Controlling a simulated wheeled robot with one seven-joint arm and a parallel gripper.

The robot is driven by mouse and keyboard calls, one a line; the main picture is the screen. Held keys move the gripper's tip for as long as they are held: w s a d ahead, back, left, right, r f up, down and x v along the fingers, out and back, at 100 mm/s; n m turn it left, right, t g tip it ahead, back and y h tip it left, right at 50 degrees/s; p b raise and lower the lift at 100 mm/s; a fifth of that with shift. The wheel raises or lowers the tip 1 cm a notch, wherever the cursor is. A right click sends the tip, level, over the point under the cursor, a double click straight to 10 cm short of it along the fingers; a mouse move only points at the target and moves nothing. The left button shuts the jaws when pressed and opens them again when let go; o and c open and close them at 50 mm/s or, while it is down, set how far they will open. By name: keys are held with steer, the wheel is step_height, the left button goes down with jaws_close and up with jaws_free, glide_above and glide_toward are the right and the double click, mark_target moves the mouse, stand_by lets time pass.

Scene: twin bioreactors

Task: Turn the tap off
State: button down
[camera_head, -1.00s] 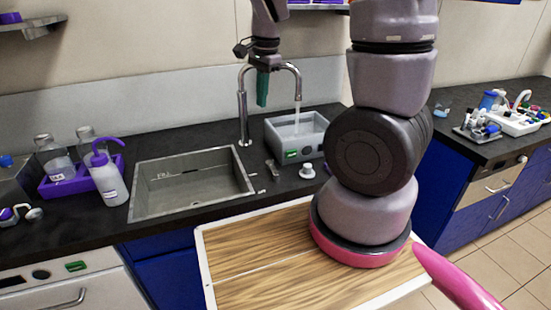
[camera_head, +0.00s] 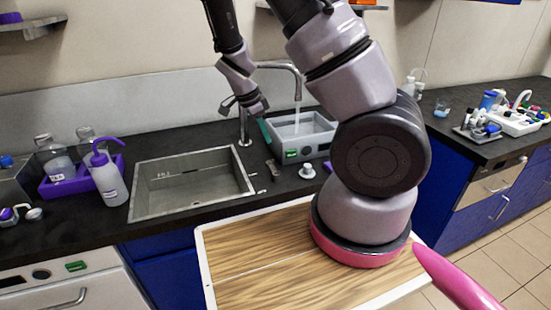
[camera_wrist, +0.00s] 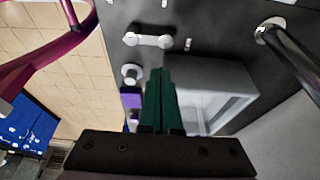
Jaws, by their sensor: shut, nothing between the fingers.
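The chrome tap (camera_head: 286,66) stands behind the sink with its spout bent over to the right. Water (camera_head: 298,117) runs from it into a grey water bath (camera_head: 322,141). A small metal lever (camera_head: 272,169) lies on the counter in front of the tap; in the wrist view a bar with rounded ends (camera_wrist: 148,40) shows beyond my fingers. My gripper (camera_head: 268,138) has green fingers, shut and empty, tilted downward beside the tap column and left of the bath. In the wrist view the closed fingers (camera_wrist: 160,73) overlap the bath's edge, apart from the bar.
A steel sink (camera_head: 150,205) is left of the tap. A white round knob (camera_head: 307,171) sits on the counter before the bath. A wash bottle (camera_head: 107,180) and purple rack (camera_head: 58,187) stand far left. A wooden-topped surface (camera_head: 255,270) is in front.

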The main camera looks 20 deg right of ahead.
mark_target(273, 171)
steer(key=x, duration=1)
